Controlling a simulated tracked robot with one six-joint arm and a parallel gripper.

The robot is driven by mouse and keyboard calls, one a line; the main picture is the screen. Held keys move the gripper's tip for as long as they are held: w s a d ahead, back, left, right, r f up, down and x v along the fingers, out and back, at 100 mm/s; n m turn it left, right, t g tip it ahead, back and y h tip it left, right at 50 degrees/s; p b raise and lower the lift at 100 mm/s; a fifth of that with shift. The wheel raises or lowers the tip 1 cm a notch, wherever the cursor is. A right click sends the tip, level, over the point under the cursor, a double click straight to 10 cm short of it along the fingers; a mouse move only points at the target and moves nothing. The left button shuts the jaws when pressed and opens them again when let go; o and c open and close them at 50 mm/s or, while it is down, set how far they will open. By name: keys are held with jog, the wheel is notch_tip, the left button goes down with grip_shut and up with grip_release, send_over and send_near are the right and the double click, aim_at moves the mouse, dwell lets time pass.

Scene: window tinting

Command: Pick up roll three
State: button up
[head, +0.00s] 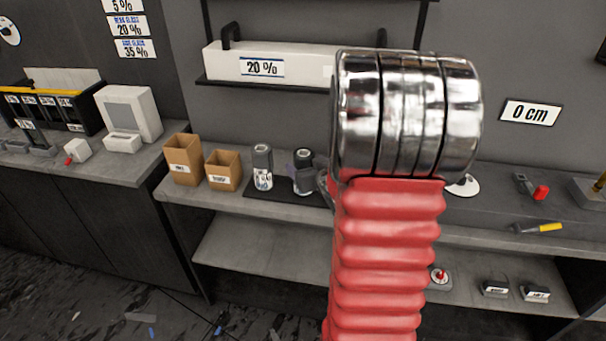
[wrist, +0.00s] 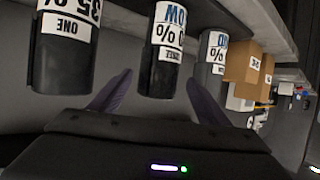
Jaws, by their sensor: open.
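In the wrist view, a dark roll with a white label (wrist: 162,65) stands in the middle; its small text is upside down and seems to read THREE, with a 0 % figure above. My gripper (wrist: 159,78) is open, with one purple finger on each side of this roll's lower end. I cannot tell whether the fingers touch it. The roll labelled ONE, 35 % (wrist: 62,55) is to the left. Another roll (wrist: 212,58) is to the right, its small label unclear.
In the wrist view, cardboard boxes (wrist: 240,72) lie beyond the right roll. A shelf (head: 290,84) holds a white 20 % box (head: 222,64).

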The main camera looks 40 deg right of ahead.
jog(key=shift+x, duration=2)
jog(key=shift+f, duration=0.15)
jog(key=shift+c, duration=0.2)
jog(key=c, duration=1.3)
